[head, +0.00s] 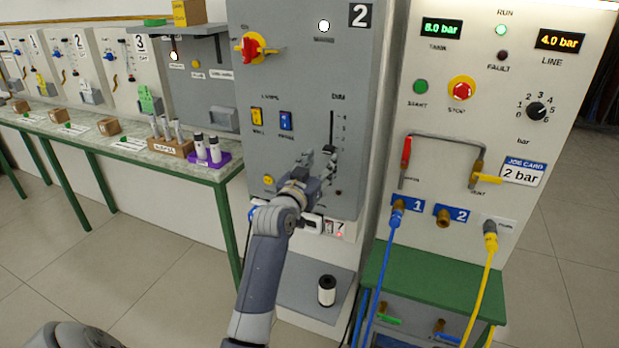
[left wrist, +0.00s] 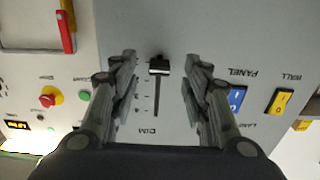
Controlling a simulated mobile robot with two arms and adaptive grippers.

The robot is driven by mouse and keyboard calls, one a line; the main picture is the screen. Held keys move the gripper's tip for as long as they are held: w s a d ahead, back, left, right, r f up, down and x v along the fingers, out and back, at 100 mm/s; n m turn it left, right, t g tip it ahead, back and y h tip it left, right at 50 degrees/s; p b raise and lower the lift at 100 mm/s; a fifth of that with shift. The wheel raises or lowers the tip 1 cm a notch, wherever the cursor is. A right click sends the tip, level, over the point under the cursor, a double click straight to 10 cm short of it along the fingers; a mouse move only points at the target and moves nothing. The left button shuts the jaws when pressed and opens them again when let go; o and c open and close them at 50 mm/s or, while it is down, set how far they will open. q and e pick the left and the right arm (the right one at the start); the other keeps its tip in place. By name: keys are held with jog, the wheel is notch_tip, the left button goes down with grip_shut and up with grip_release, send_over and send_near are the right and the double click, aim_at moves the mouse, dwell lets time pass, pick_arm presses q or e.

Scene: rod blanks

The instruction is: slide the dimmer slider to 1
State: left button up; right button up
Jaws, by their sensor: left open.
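The dimmer slider has a dark knob with a pale edge (left wrist: 159,67) on a narrow vertical slot (left wrist: 157,100), with small scale marks beside it and a DIM label (left wrist: 147,131). In the head view the slot (head: 331,125) is on the grey panel marked 2, and the knob (head: 329,149) sits at its lower end. The scale digits are too small to read surely. My left gripper (head: 318,162) is open in front of the panel, just below the knob in the head view. In the left wrist view its fingers (left wrist: 160,62) stand on either side of the knob, with gaps. My right gripper is not in view.
Yellow and blue rocker switches (head: 286,120) and a red rotary handle (head: 251,47) are on the same panel. A pressure panel (head: 440,150) with hoses stands to the right. A bench (head: 190,172) runs to the left.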

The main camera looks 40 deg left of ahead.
pick_arm(q)
jog(key=v, duration=0.7)
jog(key=shift+s, duration=0.2)
